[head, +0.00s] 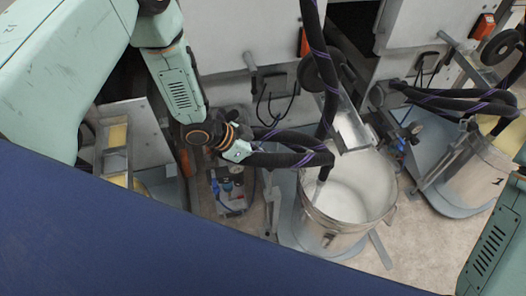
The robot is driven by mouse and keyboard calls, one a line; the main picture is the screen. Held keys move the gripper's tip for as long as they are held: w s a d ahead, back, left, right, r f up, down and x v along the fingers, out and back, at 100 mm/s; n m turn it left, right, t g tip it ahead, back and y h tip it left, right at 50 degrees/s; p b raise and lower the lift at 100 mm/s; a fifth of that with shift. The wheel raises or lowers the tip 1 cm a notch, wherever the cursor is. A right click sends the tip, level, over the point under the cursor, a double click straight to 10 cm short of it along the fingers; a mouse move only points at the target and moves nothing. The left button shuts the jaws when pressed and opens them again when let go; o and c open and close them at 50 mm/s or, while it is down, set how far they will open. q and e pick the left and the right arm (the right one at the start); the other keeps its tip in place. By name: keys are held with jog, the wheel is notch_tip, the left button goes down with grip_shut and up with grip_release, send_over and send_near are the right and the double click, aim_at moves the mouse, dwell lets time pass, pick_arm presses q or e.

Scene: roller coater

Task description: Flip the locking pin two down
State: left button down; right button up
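I cannot single out locking pin two in the head view; the small fittings around the machine are too small to tell apart. My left arm comes in from the upper left, and its wrist end with the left gripper (238,150) is beside the black hoses left of the near bucket. The fingers are not clear against the dark hoses, so I cannot tell whether they are open or shut. Part of my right arm shows at the lower right edge; its gripper is out of view.
A metal bucket (343,200) with whitish contents stands on the floor, a hose reaching into it. A second bucket (480,172) stands at right. Black hoses (318,60) with purple stripes hang from above. A small pump unit (231,190) is left of the near bucket. Grey machine panels (240,35) stand behind.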

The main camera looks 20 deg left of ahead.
aim_at(265, 166)
dwell(0.3)
pick_arm(q)
notch_tip(265, 166, down, 6)
jog(key=shift+s+r+b, duration=0.1)
jog(key=shift+r+b, duration=0.05)
jog(key=shift+b, duration=1)
jog(key=shift+d+r+p, duration=0.1)
jog(key=shift+r+p, duration=0.25)
jog(key=shift+p, duration=0.05)
notch_tip(265, 166, up, 4)
jog(key=p, duration=0.3)
jog(key=p+v, duration=0.3)
jog(key=v, duration=0.6)
jog(key=shift+a+r+p, duration=0.2)
jog(key=shift+a+p, duration=0.1)
jog(key=shift+a, duration=0.05)
